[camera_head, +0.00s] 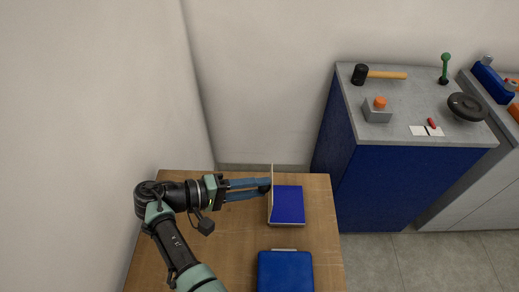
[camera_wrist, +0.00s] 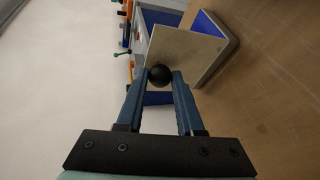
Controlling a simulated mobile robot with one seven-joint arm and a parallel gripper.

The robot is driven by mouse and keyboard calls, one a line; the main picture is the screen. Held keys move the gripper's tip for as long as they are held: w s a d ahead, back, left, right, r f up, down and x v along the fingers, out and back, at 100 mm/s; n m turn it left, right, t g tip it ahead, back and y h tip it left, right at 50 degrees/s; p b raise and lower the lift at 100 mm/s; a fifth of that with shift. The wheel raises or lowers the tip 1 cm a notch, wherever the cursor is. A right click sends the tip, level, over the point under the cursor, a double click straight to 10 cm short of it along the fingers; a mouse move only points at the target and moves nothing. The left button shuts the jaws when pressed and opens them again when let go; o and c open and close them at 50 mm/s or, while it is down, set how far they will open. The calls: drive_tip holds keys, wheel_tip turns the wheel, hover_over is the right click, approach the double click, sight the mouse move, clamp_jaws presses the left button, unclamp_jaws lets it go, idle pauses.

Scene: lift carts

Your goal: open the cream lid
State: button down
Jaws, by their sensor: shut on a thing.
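The cream lid (camera_head: 271,192) stands about upright at the left edge of a shallow box with a blue inside (camera_head: 288,223) on the wooden table. The lid also shows as a pale panel in the wrist view (camera_wrist: 183,52), with the blue inside behind it. A round black knob (camera_wrist: 160,75) sits on the lid's face. My gripper (camera_head: 265,188) reaches in from the left. In the wrist view its blue fingertips (camera_wrist: 161,76) are shut on the knob, one on each side.
A closed blue box (camera_head: 285,272) lies on the wooden table (camera_head: 240,240) nearer the camera. A blue cabinet (camera_head: 400,185) at the right bears a mallet (camera_head: 375,74), a grey block with an orange top (camera_head: 379,109) and a dark wheel (camera_head: 467,107). A wall stands behind the table.

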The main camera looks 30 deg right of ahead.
drive_tip(key=shift+a+f+b, duration=0.1)
drive_tip(key=shift+b, duration=0.2)
drive_tip(key=c, duration=0.5)
unclamp_jaws()
drive_tip(key=shift+w, duration=0.1)
drive_tip(key=shift+c, duration=0.2)
drive_tip(key=b+v, duration=0.1)
drive_tip(key=v, duration=0.6)
drive_tip(key=shift+a+b, duration=0.3)
drive_tip(key=shift+b, duration=0.1)
drive_tip(key=shift+w, duration=0.1)
